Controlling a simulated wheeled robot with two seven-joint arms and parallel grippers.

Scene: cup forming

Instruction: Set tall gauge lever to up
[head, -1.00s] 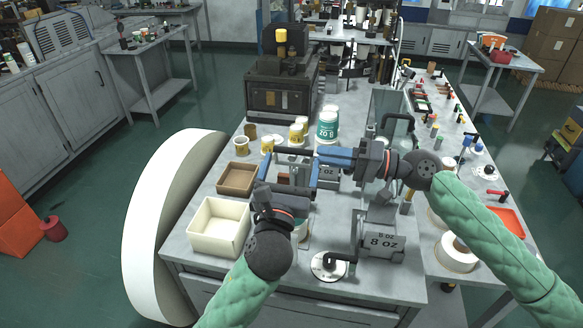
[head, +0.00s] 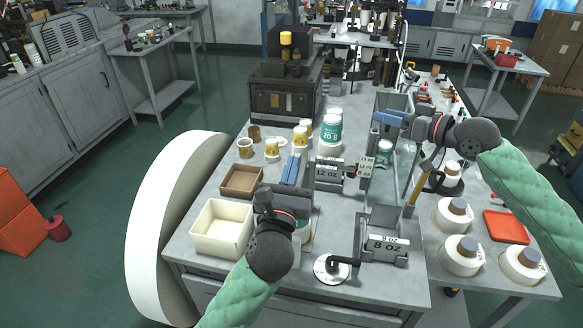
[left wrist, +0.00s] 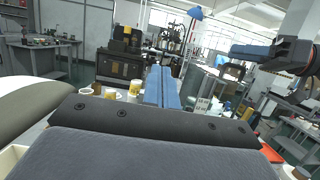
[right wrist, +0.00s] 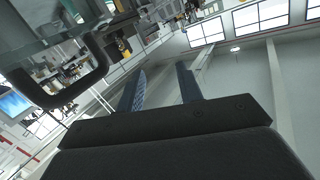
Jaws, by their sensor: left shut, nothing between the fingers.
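The gauge labelled 12 OZ (head: 327,174) stands mid-bench, with a small upright panel (head: 366,167) with red marks at its right. A lower block labelled 8 OZ (head: 385,247) stands nearer the front edge. I cannot tell for certain which part is the tall gauge's lever or how it is set. My left gripper (head: 292,170) is shut and empty, left of the 12 OZ gauge; its blue fingers (left wrist: 161,85) meet in the left wrist view. My right gripper (head: 388,119) is raised behind and right of the gauge, fingers apart and empty in the right wrist view (right wrist: 160,76).
A black looped handle (right wrist: 75,85) is close to my right gripper in its wrist view. A clear-walled box (head: 396,102) is behind the right gripper. Trays (head: 222,227) and cups stand left.

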